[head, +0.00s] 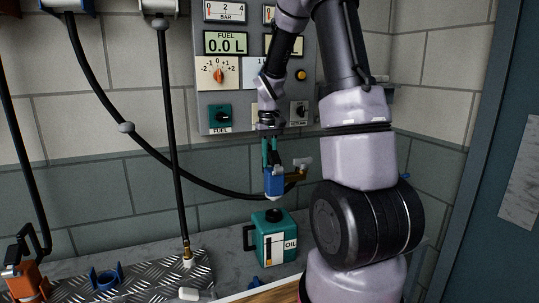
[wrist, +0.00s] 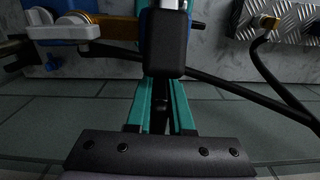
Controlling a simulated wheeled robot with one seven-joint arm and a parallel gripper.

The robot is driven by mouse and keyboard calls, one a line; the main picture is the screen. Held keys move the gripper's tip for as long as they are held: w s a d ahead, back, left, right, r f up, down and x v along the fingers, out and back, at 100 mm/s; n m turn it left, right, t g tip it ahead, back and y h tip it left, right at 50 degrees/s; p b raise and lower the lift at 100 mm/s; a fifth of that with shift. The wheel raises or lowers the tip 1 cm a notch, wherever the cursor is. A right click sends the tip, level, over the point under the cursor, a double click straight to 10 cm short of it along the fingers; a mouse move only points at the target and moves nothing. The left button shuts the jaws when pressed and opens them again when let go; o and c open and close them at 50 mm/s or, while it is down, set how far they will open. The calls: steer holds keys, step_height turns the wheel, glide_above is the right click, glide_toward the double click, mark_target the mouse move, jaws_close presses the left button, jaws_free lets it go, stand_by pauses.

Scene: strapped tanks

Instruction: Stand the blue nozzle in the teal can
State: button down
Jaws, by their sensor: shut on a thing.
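My gripper (head: 270,160) has teal fingers pointing down and is shut on the blue nozzle (head: 274,182). The nozzle hangs roughly upright, with a brass and grey fitting at its right side. Its lower end is just above the dark mouth of the teal can (head: 268,248), which stands on the grey ledge with an OIL label on its front. I cannot tell whether the tip enters the mouth. In the wrist view, my gripper's teal fingers (wrist: 161,108) reach toward a black block, and the nozzle's lower end is hidden.
A black hose (head: 100,95) loops from the upper left toward the nozzle. Another hose (head: 172,140) runs down to the tread plate (head: 150,278). A blue holder (head: 106,278) and an orange nozzle (head: 26,278) are at the lower left. A control panel (head: 228,98) is behind.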

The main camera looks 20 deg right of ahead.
mark_target(269, 145)
steer(key=shift+f, duration=3.15)
steer(key=c, duration=0.7)
jaws_free()
step_height(269, 145, up, 11)
steer(key=shift+f, duration=0.1)
steer(key=shift+m+t, duration=0.3)
steer(key=shift+t, duration=0.4)
steer(key=s+r, duration=0.1)
steer(key=s+a+r, duration=0.1)
steer(key=r, duration=0.1)
steer(key=s+a+r, duration=0.1)
steer(key=r, duration=0.1)
steer(key=shift+s+r, duration=0.2)
steer(key=shift+r, duration=0.05)
steer(key=s+a+r+m+t, duration=0.1)
steer(key=s+a+r+t, duration=0.1)
steer(key=s, duration=0.4)
steer(key=s+a+r+m+t+y, duration=0.1)
steer(key=s+a+r+t, duration=0.1)
steer(key=s+r, duration=0.2)
steer(key=s+a+r+t+y, duration=0.1)
steer(key=s+r, duration=0.3)
steer(key=s, duration=0.4)
steer(key=shift+s+a+m+t, duration=0.15)
steer(key=shift+a+m+t, duration=0.25)
steer(key=shift+a, duration=0.2)
